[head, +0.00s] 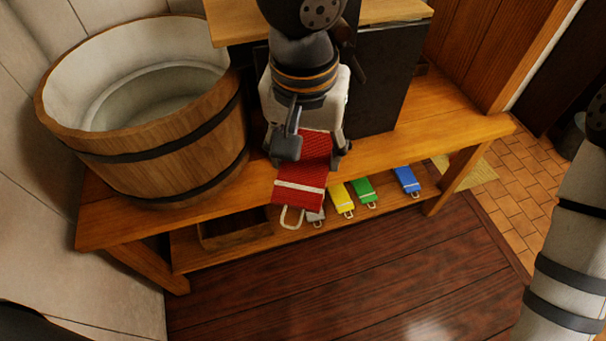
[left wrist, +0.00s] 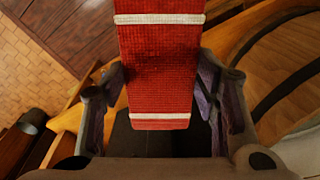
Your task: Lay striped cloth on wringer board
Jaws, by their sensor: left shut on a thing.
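A red cloth with white stripes and a pale loop (head: 298,188) hangs from my left gripper (head: 312,152), in front of the bench. In the left wrist view the red cloth (left wrist: 160,62) runs between the two fingers of the left gripper (left wrist: 162,95), which is shut on it. A wooden board (head: 390,11) lies on top of a dark box behind the gripper; I cannot tell for sure that it is the wringer board. My arm covers part of it. My right gripper is not in view.
A wooden tub (head: 165,150) with dark hoops stands at the left of the wooden bench (head: 430,135). Yellow (head: 341,199), green (head: 364,191) and blue (head: 407,181) cloths, and a grey one (head: 316,215), lie on the lower shelf. The floor in front is clear.

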